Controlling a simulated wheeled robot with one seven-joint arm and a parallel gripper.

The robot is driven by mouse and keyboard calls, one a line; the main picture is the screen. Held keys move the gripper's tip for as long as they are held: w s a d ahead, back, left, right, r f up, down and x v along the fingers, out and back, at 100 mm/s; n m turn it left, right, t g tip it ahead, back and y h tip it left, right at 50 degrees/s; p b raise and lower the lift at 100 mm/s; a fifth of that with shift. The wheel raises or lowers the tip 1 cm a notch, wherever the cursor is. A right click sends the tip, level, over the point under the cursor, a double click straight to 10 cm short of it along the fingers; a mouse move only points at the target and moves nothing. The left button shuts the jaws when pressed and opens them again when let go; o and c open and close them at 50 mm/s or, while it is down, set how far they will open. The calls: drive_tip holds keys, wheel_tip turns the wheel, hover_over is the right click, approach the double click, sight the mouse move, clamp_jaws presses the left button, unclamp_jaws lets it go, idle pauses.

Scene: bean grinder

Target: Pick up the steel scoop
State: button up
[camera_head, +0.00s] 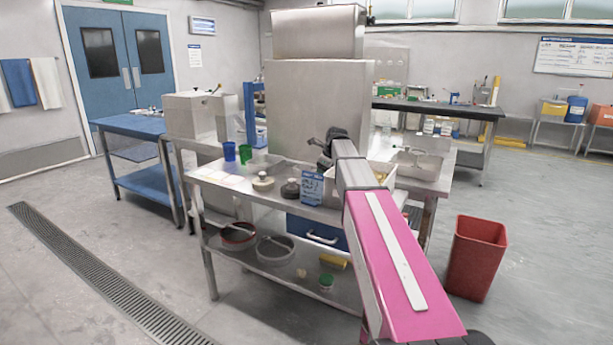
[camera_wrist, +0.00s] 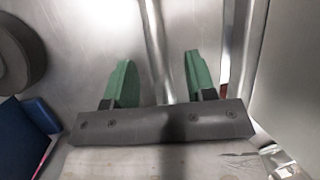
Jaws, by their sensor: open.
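In the wrist view, my gripper (camera_wrist: 159,62) is open, with its two green fingers apart. A shiny steel bar (camera_wrist: 154,35), which looks like the handle of the steel scoop, runs from the top edge down between the fingers. Neither finger clearly touches it. Its lower end is hidden behind the dark gripper body, and the scoop's bowl cannot be made out. In the head view my arm covers the gripper, and I cannot pick out the scoop there.
A steel table (camera_head: 215,177) holds a tall steel machine (camera_head: 318,108), a blue cup (camera_head: 229,151), a green cup (camera_head: 245,154) and a blue-labelled box (camera_head: 312,188). A red bin (camera_head: 476,258) stands on the floor at right. Floor at left is clear.

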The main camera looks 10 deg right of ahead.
drive_tip(key=shift+x, duration=1.1)
clamp_jaws()
drive_tip(key=shift+r, duration=0.15)
